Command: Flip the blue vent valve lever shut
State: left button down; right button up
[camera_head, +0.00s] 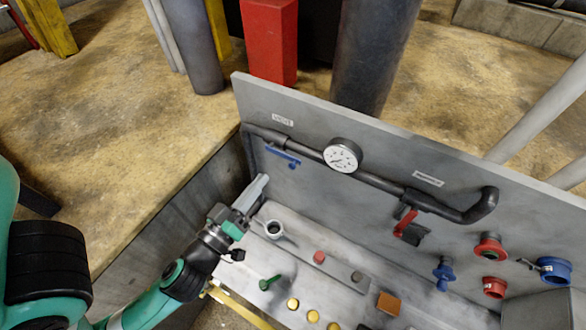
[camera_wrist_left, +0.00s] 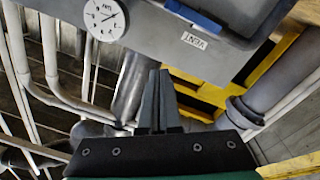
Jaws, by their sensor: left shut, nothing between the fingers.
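The blue vent valve lever (camera_head: 282,155) sits on the grey panel (camera_head: 420,155), just below the left end of the dark pipe (camera_head: 305,150). It slants slightly down to the right, roughly in line with the pipe. In the left wrist view the blue lever (camera_wrist_left: 196,18) shows at the top edge, partly cut off. My left gripper (camera_head: 263,180) is shut and empty. Its tips point up toward the panel, a short way below and left of the lever, apparently apart from it. The shut fingers also show in the left wrist view (camera_wrist_left: 158,90). My right gripper is not in view.
A round gauge (camera_head: 342,155) sits on the pipe right of the lever. A red-handled valve (camera_head: 407,225) hangs further right. A grey ring (camera_head: 274,229) stands near my left gripper. The lower console carries several buttons and a green lever (camera_head: 269,282).

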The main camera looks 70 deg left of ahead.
pick_arm(q)
jog(key=shift+s+a+f+g, duration=0.15)
jog(key=shift+s+f+g, duration=0.05)
jog(key=shift+s+f, duration=0.3)
jog(key=shift+s+a+f+g, duration=0.2)
jog(key=shift+s+f, duration=0.15)
jog(key=shift+s, duration=0.15)
jog(key=w+a+f+b, duration=0.3)
jog(key=w+a+b, duration=0.2)
jog(key=w, duration=0.5)
jog(key=shift+f, duration=0.25)
jog(key=shift+d, duration=0.1)
